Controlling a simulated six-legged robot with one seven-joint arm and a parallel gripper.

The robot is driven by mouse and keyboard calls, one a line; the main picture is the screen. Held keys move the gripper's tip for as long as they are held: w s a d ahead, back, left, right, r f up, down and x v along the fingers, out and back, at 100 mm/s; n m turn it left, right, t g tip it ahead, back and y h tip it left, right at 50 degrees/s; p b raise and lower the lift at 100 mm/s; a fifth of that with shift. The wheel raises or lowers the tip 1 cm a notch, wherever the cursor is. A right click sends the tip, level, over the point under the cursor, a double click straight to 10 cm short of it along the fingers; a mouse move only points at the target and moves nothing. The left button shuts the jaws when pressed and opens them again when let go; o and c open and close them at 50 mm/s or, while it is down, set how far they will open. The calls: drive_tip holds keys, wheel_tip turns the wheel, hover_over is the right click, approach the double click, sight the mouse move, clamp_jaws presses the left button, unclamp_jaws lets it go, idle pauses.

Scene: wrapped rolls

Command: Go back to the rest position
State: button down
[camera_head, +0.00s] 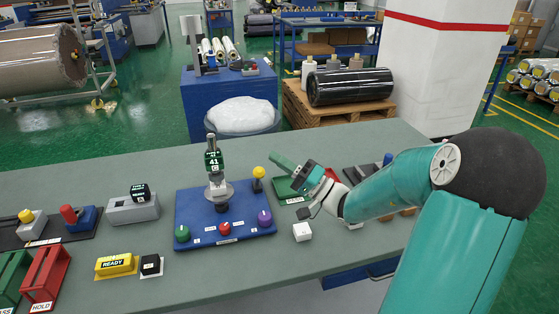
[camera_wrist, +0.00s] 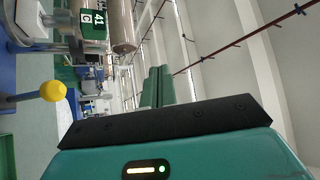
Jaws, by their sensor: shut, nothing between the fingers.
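My gripper (camera_head: 281,161) is held above the grey-green bench (camera_head: 335,228), to the right of a blue control board (camera_head: 192,235). Its teal fingers are together with nothing between them, and point left towards a yellow ball-topped lever (camera_head: 259,173). In the wrist view my gripper's fingers (camera_wrist: 157,87) are closed side by side. The yellow ball (camera_wrist: 52,91) shows there at the left, apart from the fingers. A green "41" tag (camera_head: 213,161) stands on a post on the board, and it also shows in the wrist view (camera_wrist: 93,24).
Several fixtures stand at left, with green and red bins (camera_head: 47,274). A black wrapped roll (camera_head: 350,87) lies on a pallet behind the bench. The bench's front middle is clear.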

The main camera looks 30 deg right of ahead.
drive_tip(key=s+a+f+n+g+h, duration=0.25)
drive_tip(key=s+a+g, duration=0.35)
drive_tip(key=a+g, duration=0.3)
drive_tip(key=s+a+f+n+g+h, duration=0.1)
drive_tip(key=s+a+f+n+g, duration=0.25)
drive_tip(key=s+a+g, duration=0.45)
drive_tip(key=s+d+r+t+h, duration=0.3)
drive_tip(key=s+h, duration=0.4)
drive_tip(key=h, duration=0.3)
drive_tip(key=shift+s+d+r+m+t, duration=0.4)
drive_tip(key=shift+d+t, duration=0.35)
drive_tip(key=shift+t, duration=0.05)
drive_tip(key=shift+h, duration=0.25)
idle(1.5)
